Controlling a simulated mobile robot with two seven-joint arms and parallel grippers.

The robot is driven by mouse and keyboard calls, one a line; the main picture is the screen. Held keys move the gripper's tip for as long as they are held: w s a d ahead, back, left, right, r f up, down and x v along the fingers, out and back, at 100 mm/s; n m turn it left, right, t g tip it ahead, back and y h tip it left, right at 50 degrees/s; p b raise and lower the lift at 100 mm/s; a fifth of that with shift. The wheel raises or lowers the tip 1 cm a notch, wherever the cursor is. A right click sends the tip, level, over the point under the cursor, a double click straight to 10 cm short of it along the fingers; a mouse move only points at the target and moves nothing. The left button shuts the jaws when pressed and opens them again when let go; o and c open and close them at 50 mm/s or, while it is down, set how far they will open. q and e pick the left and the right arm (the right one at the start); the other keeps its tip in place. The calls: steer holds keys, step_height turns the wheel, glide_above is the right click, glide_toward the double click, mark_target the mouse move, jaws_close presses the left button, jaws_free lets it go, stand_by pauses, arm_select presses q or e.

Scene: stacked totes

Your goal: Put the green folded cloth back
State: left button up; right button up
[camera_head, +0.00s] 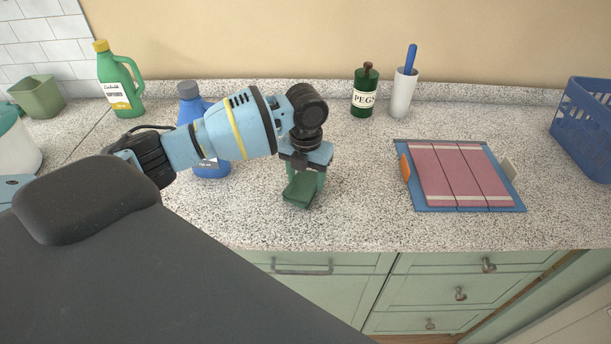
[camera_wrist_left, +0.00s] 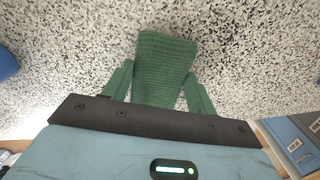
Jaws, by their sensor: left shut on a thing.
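The green folded cloth (camera_head: 299,190) is at my left gripper (camera_head: 305,176), over the front part of the speckled counter. In the left wrist view the cloth (camera_wrist_left: 163,68) shows a knitted texture and sits between the two green fingers of the left gripper (camera_wrist_left: 160,85), which is shut on it. The cloth's near end is hidden by the gripper body. I cannot tell whether its far end touches the counter. My right gripper is not in view.
A blue board with pink striped cloth (camera_head: 462,178) lies to the right. A blue bottle (camera_head: 213,168) stands behind my left arm. The middle counter is clear.

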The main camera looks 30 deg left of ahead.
mark_target(306, 177)
arm_select(q)
steer(key=shift+f, duration=0.1)
steer(key=o, duration=0.9)
steer(key=shift+o, duration=0.2)
step_height(306, 177, up, 12)
